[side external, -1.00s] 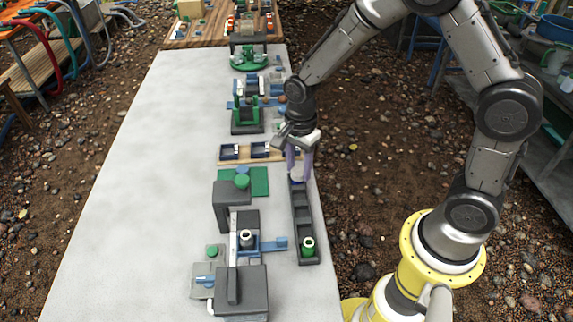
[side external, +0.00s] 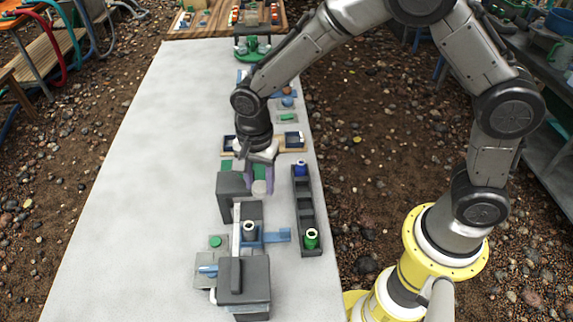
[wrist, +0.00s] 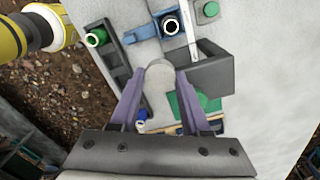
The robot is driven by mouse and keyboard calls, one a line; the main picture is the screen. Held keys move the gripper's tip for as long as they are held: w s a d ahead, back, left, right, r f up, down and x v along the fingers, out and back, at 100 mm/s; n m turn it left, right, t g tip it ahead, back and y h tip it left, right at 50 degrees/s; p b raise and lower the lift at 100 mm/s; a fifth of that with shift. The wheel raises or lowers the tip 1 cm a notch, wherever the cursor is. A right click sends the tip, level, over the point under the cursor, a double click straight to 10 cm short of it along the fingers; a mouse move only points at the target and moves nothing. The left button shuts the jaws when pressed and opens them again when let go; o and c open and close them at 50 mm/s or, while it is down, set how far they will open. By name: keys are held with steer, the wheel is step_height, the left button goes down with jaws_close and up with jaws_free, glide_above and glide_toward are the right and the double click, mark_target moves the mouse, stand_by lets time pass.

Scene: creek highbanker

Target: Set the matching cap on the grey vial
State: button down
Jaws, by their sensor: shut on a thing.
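My gripper (side external: 259,182) points down over the table, above the part beside the dark grey block. Its purple fingers are shut on a pale grey piece (side external: 260,187) with a round end. It also shows between the fingers in the wrist view (wrist: 160,75). I cannot tell for sure that it is the cap. An open grey vial (side external: 249,230) with a white rim stands upright in a blue holder, nearer the camera than my gripper. In the wrist view the vial (wrist: 171,25) lies beyond the fingertips. The held piece is apart from it.
A dark rack (side external: 304,205) on the right holds a blue vial (side external: 300,168) and an open green vial (side external: 311,239). A tall dark grey block (side external: 232,190) stands close left of my gripper. A small green piece (side external: 215,242) lies left of the holder. The table's left side is clear.

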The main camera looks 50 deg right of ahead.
steer(key=a+n, duration=0.2)
steer(key=a, duration=0.3)
glide_above(249, 225)
steer(key=shift+f, duration=2)
steer(key=shift+f, duration=0.1)
steer(key=shift+f, duration=0.55)
steer(key=shift+f, duration=0.2)
steer(key=shift+f, duration=0.45)
steer(key=shift+f, duration=0.75)
stand_by(0.4)
